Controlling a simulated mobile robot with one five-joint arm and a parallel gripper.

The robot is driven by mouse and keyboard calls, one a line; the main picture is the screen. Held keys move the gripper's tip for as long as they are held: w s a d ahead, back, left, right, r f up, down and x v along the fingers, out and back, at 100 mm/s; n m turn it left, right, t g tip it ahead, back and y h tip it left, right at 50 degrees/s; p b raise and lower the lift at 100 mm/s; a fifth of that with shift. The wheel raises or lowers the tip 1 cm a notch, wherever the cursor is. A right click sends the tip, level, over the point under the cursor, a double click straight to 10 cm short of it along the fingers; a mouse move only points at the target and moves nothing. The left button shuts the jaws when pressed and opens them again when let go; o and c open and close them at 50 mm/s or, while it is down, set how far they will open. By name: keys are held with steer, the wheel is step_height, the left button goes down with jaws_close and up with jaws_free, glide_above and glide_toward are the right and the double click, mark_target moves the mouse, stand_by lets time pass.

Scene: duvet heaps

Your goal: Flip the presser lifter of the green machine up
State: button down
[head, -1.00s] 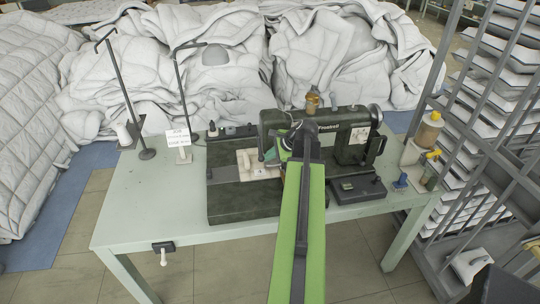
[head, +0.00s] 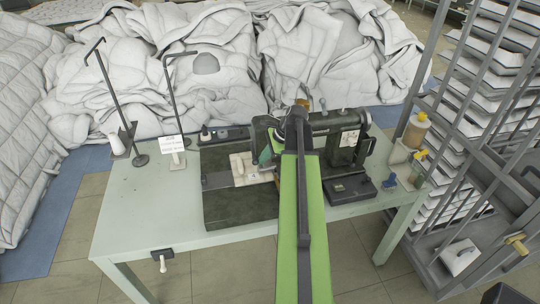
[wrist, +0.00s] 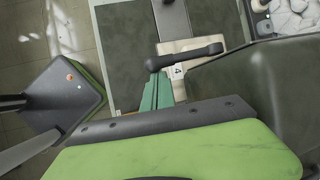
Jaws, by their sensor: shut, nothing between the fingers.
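The dark green sewing machine (head: 335,122) stands on the table, its head end partly hidden behind my arm. In the wrist view its dark body (wrist: 275,95) fills the right side. A black bar with a rounded end (wrist: 195,53), seemingly the presser lifter, lies across the view above a pale plate with a "4" tag (wrist: 178,71). My teal gripper (wrist: 153,80) is shut and empty, its tips close under the bar's rounded left end; I cannot tell if they touch. In the head view my gripper (head: 265,154) is beside the machine's head; the lifter cannot be made out there.
The pale green table (head: 150,210) has free room at its front left. A thread stand (head: 138,158) and a sign (head: 172,143) stand at its left. Bottles (head: 416,130) stand at the right, near a grey rack (head: 475,120). Duvet heaps (head: 200,75) lie behind.

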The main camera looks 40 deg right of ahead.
steer(key=shift+a+r+p, duration=0.1)
steer(key=shift+r+p, duration=0.2)
steer(key=shift+r, duration=0.15)
steer(key=shift+w, duration=0.1)
stand_by(1.0)
steer(key=shift+r+p, duration=0.8)
